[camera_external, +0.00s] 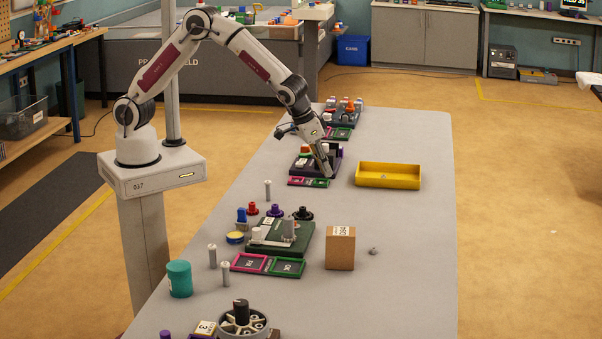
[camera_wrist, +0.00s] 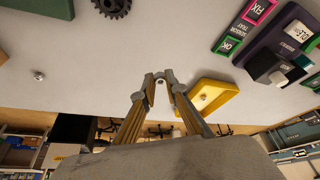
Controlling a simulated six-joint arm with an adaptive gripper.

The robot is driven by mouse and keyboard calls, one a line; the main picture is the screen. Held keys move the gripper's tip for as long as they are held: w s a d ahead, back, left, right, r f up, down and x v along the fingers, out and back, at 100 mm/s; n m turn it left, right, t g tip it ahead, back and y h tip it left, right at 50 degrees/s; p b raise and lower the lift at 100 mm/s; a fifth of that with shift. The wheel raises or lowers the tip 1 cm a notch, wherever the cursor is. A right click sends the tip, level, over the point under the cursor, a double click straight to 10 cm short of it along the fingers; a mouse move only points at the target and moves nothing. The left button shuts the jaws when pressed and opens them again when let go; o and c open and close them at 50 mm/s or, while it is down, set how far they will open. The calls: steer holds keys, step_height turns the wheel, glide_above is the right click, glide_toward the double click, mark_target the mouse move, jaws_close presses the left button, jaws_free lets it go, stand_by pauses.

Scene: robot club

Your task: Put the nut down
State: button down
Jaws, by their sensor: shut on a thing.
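My gripper (camera_external: 328,174) is shut on a small grey nut (camera_wrist: 160,81), which shows between the fingertips in the wrist view. In the external view the nut is too small to make out. The gripper (camera_wrist: 160,77) points down beside a dark purple fixture (camera_external: 303,161), to the left of the yellow tray (camera_external: 388,184). The tray also shows in the wrist view (camera_wrist: 222,91), with a small nut-like piece (camera_wrist: 204,97) in it. Another small grey piece (camera_external: 373,251) lies alone on the table and shows in the wrist view (camera_wrist: 38,76).
Pink and green label plates (camera_external: 309,182) lie in front of the purple fixture. A green fixture (camera_external: 280,237), a cardboard box (camera_external: 340,248) and a teal cylinder (camera_external: 179,279) stand nearer the camera. The grey table (camera_external: 415,240) is mostly clear at the right.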

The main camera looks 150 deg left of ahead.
steer(key=s+a+f+n, duration=0.1)
steer(key=s+a, duration=0.1)
steer(key=a, duration=0.3)
steer(key=s+a+f, duration=0.1)
steer(key=s+a, duration=0.1)
steer(key=a, duration=0.4)
steer(key=s+a+f+n, duration=0.1)
steer(key=s+a, duration=0.2)
steer(key=a, duration=0.3)
steer(key=shift+f+n+g, duration=0.3)
steer(key=shift+f, duration=0.05)
steer(key=a+r+m, duration=0.2)
steer(key=a+r, duration=0.2)
steer(key=a, duration=0.4)
steer(key=shift+s+a+r+m+t, duration=0.2)
steer(key=shift+s+r+m+t, duration=0.05)
steer(key=shift+m+t, duration=0.15)
steer(key=shift+f, duration=2.5)
